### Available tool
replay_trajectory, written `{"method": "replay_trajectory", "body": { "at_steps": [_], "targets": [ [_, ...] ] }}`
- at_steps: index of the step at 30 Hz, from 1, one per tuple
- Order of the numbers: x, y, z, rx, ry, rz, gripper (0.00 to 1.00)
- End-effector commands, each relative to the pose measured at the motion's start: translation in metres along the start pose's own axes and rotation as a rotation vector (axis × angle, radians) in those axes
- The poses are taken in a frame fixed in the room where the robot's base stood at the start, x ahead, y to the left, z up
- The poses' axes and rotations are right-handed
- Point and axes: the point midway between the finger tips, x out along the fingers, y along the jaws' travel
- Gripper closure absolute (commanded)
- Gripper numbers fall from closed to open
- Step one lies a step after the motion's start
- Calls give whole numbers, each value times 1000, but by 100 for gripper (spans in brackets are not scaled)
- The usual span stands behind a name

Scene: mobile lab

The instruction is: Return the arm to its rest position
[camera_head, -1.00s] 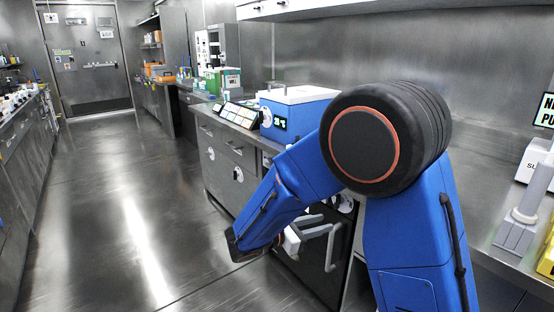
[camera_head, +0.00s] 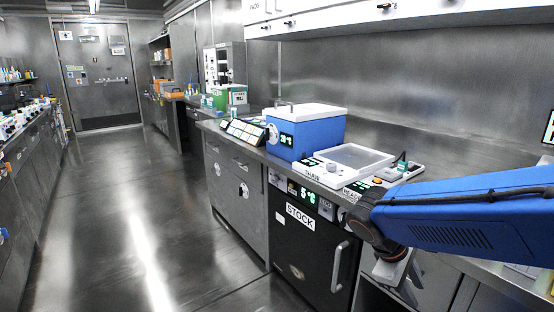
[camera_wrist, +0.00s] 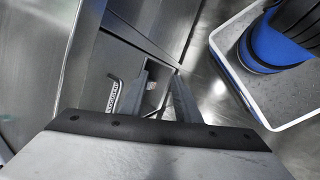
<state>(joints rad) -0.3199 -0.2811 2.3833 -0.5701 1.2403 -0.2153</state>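My arm comes in from the right edge of the head view as a blue link, with its dark wrist bent downward. My gripper (camera_head: 400,285) hangs below the wrist in front of the bench, partly hidden at the bottom of the picture. In the wrist view my gripper (camera_wrist: 163,92) shows two grey fingers standing apart, and I see nothing held between them. The fingers point down past steel cabinet fronts.
A black STOCK fridge (camera_head: 305,245) with a grey handle stands under the bench, left of my gripper. On the bench are a blue box with a white lid (camera_head: 306,132) and a white THAW device (camera_head: 343,165). The floor (camera_head: 150,220) at left is clear.

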Motion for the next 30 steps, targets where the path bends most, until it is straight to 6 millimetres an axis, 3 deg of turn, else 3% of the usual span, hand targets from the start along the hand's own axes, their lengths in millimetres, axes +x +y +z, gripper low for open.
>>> {"method": "replay_trajectory", "body": {
  "at_steps": [3, 12, 21, 30],
  "targets": [
    [-1, -13, 19, 130, 79, -63, 70],
    [-12, -47, 46, 456, 285, -213, 70],
    [-30, -72, 60, 755, 482, -333, 70],
    [-38, -79, 63, 864, 556, -376, 70]
  ]
}}
